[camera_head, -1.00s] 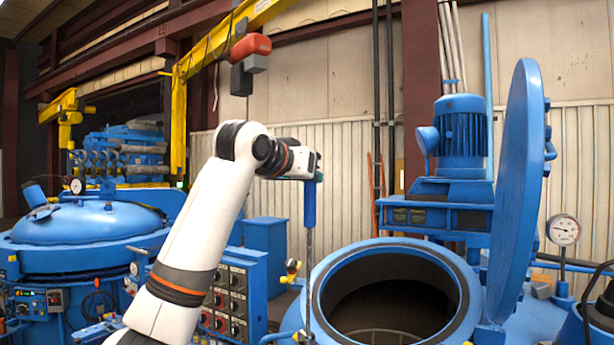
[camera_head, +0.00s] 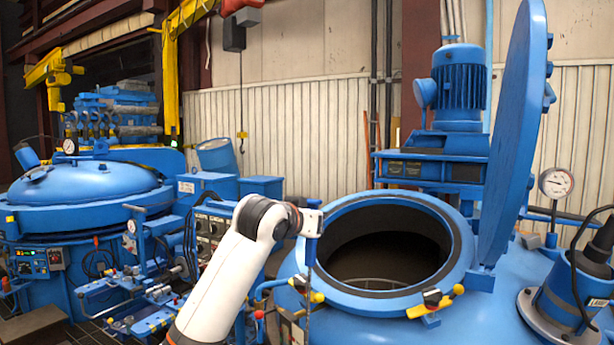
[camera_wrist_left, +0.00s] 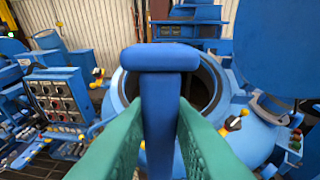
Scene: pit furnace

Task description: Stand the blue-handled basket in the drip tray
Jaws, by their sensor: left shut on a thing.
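My left gripper (camera_wrist_left: 160,135) is shut on the blue handle (camera_wrist_left: 160,62) of the basket, which fills the middle of the left wrist view. In the head view the gripper (camera_head: 312,226) is at the left rim of the open furnace, with the blue handle (camera_head: 311,252) hanging upright below it. A thin rod runs down from the handle. The basket's body is hidden or out of frame. I cannot make out the drip tray in either view. My right gripper is not in view.
The open furnace mouth (camera_head: 388,240) lies right of my left gripper, with yellow-ended clamps (camera_head: 437,300) on its rim. Its raised lid (camera_head: 515,130) stands at the right. A control panel (camera_head: 210,235) is behind my arm. A closed furnace (camera_head: 90,183) stands at the left.

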